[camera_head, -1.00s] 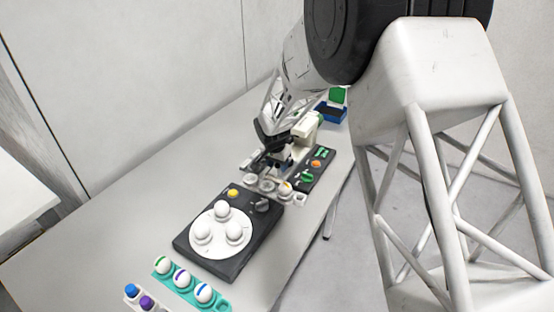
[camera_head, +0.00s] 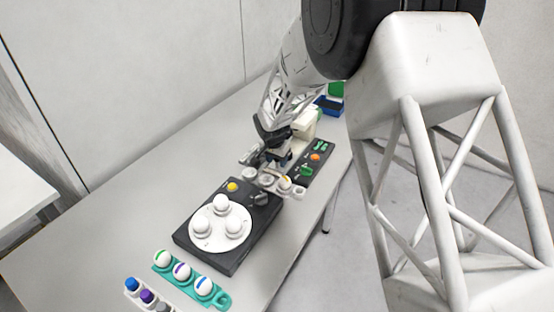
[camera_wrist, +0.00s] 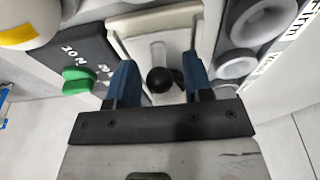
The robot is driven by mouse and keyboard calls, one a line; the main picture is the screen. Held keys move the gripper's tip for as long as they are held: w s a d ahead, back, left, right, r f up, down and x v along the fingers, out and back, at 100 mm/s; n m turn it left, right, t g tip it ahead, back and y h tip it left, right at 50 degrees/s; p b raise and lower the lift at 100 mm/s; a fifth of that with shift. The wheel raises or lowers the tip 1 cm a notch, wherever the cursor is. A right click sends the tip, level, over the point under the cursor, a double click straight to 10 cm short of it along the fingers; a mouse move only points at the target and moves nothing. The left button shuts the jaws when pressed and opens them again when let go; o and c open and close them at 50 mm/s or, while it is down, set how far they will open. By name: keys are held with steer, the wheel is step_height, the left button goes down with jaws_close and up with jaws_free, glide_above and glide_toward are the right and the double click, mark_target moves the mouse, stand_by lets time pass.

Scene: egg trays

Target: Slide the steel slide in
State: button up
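The steel slide (camera_wrist: 181,42) appears to be the pale grey plate between raised side walls in the wrist view. A round black knob (camera_wrist: 160,80) stands near its closer end. My gripper (camera_wrist: 157,78) has its two blue fingers on either side of the knob, with visible gaps, so it is open. In the head view my gripper (camera_head: 277,157) is low at the cream-coloured machine (camera_head: 305,124), behind a row of round cups. The slide and knob cannot be made out there; the arm and gripper cover that area. How far the slide is in cannot be told.
A dark control panel (camera_head: 322,158) with green and orange controls lies right of the gripper. Closer stands a black box (camera_head: 220,262) with a white turntable holding eggs. A teal rack (camera_head: 190,287) of marked eggs is in front. Grey cups (camera_wrist: 262,22) are close beside the right finger.

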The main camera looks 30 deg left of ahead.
steer(key=c, duration=0.6)
steer(key=shift+c, duration=0.2)
steer(key=shift+w, duration=4.45)
steer(key=o, duration=0.7)
steer(key=shift+o, duration=0.2)
steer(key=shift+r, duration=0.1)
steer(key=shift+r, duration=2.95)
steer(key=shift+r, duration=0.1)
